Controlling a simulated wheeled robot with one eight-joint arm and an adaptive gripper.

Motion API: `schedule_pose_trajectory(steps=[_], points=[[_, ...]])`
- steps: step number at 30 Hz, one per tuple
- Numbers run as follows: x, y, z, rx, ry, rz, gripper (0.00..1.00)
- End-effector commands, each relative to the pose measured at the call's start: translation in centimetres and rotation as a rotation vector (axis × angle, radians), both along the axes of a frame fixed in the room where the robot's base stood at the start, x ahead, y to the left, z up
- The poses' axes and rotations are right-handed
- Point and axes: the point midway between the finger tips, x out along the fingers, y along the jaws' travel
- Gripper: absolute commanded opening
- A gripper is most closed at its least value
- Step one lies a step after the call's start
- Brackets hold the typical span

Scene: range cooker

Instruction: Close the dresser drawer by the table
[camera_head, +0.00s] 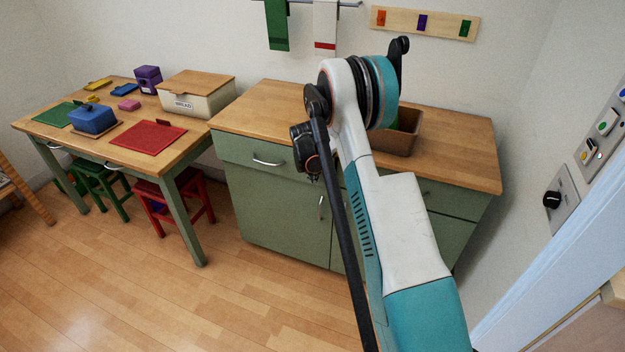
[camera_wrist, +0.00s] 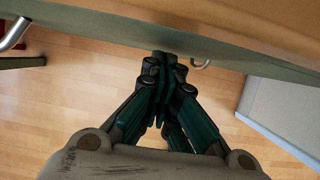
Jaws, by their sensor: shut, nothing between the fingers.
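The green dresser (camera_head: 275,209) with a wooden top stands right of the table (camera_head: 66,136). Its left drawer (camera_head: 237,152), nearest the table, has a silver handle (camera_head: 268,162). Its front looks about flush with the dresser, and I see no open gap. The right drawer (camera_head: 452,199) is partly hidden by my arm. In the wrist view my gripper (camera_wrist: 165,62) is shut and empty, its tips at the green front (camera_wrist: 110,27) under the top's edge; I cannot tell if they touch. One handle (camera_wrist: 14,34) shows left of the tips, another (camera_wrist: 203,65) just right.
A brown bin (camera_head: 401,137) and a bread box (camera_head: 197,93) stand on the wooden surfaces. Red (camera_head: 201,207) and green (camera_head: 103,180) stools are under the table. A wall panel (camera_head: 562,200) is at the right. The floor (camera_head: 240,298) in front is clear.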

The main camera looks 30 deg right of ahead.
Motion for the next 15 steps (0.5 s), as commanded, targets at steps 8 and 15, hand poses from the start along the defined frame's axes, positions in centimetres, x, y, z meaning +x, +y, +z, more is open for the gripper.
schedule_pose_trajectory(steps=[8,15], points=[[0.0,0.0,0.0,0.000,0.000,0.000,0.00],[1.8,-2.3,0.0,-0.001,-0.001,-0.001,0.00]])
